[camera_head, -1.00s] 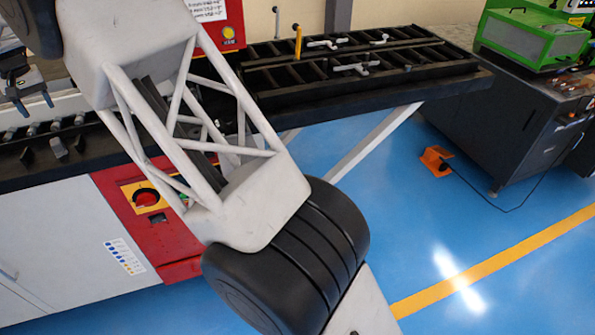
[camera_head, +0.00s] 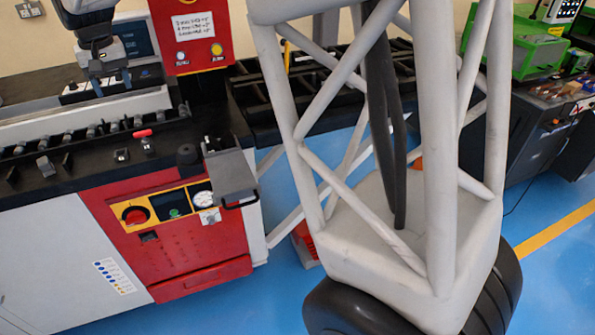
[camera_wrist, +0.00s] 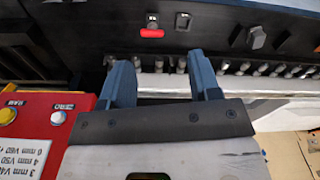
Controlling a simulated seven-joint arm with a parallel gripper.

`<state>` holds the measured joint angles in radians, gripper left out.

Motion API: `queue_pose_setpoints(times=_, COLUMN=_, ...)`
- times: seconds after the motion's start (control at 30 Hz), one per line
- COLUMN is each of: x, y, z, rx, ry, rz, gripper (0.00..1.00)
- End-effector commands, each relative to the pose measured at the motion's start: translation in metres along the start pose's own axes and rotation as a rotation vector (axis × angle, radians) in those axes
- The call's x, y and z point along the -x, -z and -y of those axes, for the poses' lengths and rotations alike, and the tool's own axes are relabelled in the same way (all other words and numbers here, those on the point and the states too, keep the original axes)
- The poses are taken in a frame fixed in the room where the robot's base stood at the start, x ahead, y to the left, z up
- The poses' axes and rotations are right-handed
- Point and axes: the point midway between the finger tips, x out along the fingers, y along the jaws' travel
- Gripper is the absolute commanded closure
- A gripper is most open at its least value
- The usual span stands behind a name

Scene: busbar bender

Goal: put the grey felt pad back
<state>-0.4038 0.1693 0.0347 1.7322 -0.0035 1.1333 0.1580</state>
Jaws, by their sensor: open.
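My gripper (camera_head: 110,84) hangs over the back of the machine bed at the upper left of the head view. In the wrist view its two blue-grey fingers (camera_wrist: 160,60) are spread apart with nothing between them, above a row of metal pins. I cannot identify the grey felt pad for certain. A small grey block (camera_head: 45,166) lies on the black bed, left of my gripper; it also shows in the wrist view (camera_wrist: 257,37). A flat grey plate (camera_head: 231,176) juts out at the bed's right front corner.
A red-topped piece (camera_head: 142,133) sits on the black bed, also in the wrist view (camera_wrist: 152,33). A red control box (camera_head: 190,35) stands behind, and a red front panel (camera_head: 175,240) is below. My arm hides part of the black roller table (camera_head: 300,90).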

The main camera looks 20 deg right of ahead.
Motion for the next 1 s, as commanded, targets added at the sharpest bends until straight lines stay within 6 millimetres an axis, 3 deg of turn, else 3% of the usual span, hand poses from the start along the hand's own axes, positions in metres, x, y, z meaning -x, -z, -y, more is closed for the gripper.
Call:
queue_pose_setpoints(times=0.07, x=0.016, y=-0.022, z=-0.018, rx=-0.012, ry=0.001, rz=-0.020, gripper=0.43)
queue_pose_setpoints(times=0.4, x=0.034, y=-0.110, z=-0.083, rx=-0.063, ry=-0.004, rz=-0.051, gripper=0.43)
queue_pose_setpoints(times=1.0, x=0.026, y=-0.279, z=-0.162, rx=-0.151, ry=-0.020, rz=-0.098, gripper=0.43)
